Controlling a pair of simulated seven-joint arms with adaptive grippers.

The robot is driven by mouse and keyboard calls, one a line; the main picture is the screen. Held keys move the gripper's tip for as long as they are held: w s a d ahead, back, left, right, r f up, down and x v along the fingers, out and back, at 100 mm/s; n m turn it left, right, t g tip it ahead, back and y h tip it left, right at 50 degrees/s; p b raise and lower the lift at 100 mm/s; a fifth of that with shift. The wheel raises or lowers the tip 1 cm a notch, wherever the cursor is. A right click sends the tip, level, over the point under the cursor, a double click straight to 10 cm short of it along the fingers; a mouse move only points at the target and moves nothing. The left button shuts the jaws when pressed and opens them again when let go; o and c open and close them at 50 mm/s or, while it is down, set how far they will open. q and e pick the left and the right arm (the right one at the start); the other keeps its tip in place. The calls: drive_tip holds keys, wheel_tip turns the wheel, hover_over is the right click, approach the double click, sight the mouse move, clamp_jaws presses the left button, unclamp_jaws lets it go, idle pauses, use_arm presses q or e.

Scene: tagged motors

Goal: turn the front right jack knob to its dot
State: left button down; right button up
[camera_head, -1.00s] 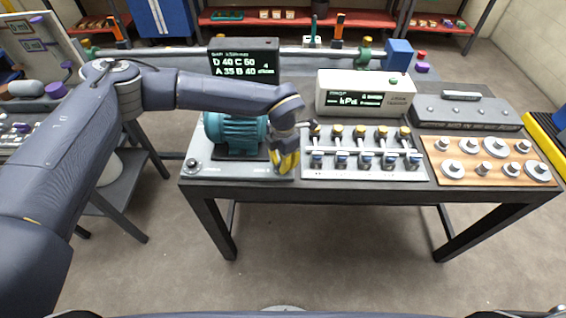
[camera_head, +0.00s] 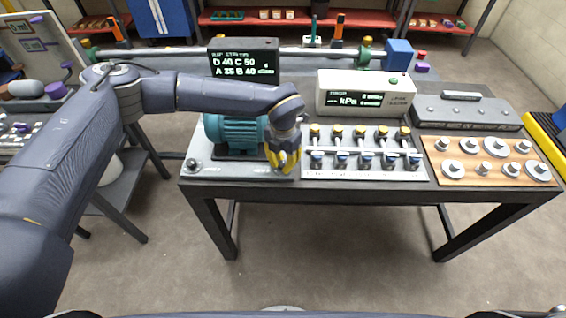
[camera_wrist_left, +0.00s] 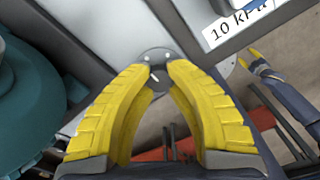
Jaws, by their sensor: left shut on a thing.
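The teal motor (camera_head: 238,133) stands on a grey base plate (camera_head: 228,171) at the table's left end. My left gripper (camera_head: 283,170) points down at the plate's front right corner. In the left wrist view its yellow fingers (camera_wrist_left: 160,75) are shut on a small dark round knob (camera_wrist_left: 157,79), the front right jack knob. A pale mark shows on the knob's top. The knob sits on a round light disc (camera_wrist_left: 156,55) with small dots; the fingers hide part of it. In the head view the gripper hides this knob. The front left jack knob (camera_head: 191,163) is free.
A valve panel (camera_head: 362,174) stands close to the right of the gripper, with a kPa box (camera_head: 367,92) behind it. A display (camera_head: 243,62) stands behind the motor. A wooden board with metal discs (camera_head: 485,182) lies farther right. My right gripper (camera_wrist_left: 250,58) shows small in the wrist view.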

sight(283, 164)
use_arm(q)
drive_tip(key=c, duration=1.1)
unclamp_jaws()
wheel_tip(283, 164, up, 12)
